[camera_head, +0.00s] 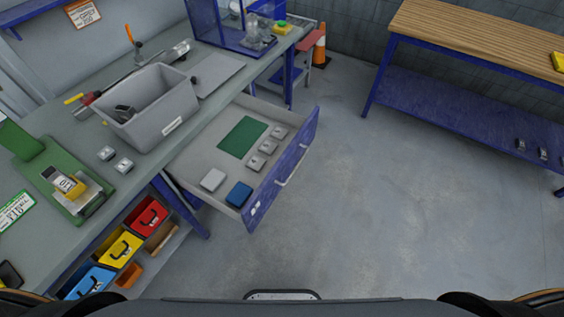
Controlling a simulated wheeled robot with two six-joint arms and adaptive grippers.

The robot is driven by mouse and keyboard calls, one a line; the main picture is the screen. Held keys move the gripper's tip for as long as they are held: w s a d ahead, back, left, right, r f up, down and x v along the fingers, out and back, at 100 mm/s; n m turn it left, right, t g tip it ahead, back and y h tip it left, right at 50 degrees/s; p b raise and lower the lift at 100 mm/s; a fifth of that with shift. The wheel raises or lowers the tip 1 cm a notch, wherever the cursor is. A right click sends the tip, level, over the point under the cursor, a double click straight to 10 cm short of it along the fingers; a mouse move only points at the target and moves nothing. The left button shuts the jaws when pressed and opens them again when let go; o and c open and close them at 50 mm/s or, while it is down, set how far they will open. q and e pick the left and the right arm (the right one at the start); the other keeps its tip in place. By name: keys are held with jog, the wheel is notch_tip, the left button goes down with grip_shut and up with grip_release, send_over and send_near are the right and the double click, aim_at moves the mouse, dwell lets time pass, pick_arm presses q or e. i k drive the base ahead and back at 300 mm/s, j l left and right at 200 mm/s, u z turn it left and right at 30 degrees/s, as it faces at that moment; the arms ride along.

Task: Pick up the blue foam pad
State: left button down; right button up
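A small blue foam pad (239,194) lies in the near end of the open drawer (203,161), close to the drawer's blue front panel. A pale grey block (213,180) lies just left of it. A flat dark green mat (242,137) and several small metal blocks (262,148) lie further back in the same drawer. Neither of my grippers shows in the head view, so I cannot see their state.
The grey bench holds a grey bin (150,108), a green fixture (62,180) and two small metal blocks (115,159). Colored boxes (119,248) stand on the shelf below. A wooden-topped bench (480,38) stands at right. The floor between is clear.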

aim_at(241, 193)
jog(key=l+u, duration=0.2)
jog(key=u, duration=0.25)
jog(key=k+l+u, duration=0.15)
jog(key=u, duration=0.3)
jog(key=k+l+u, duration=0.15)
jog(key=u, duration=0.3)
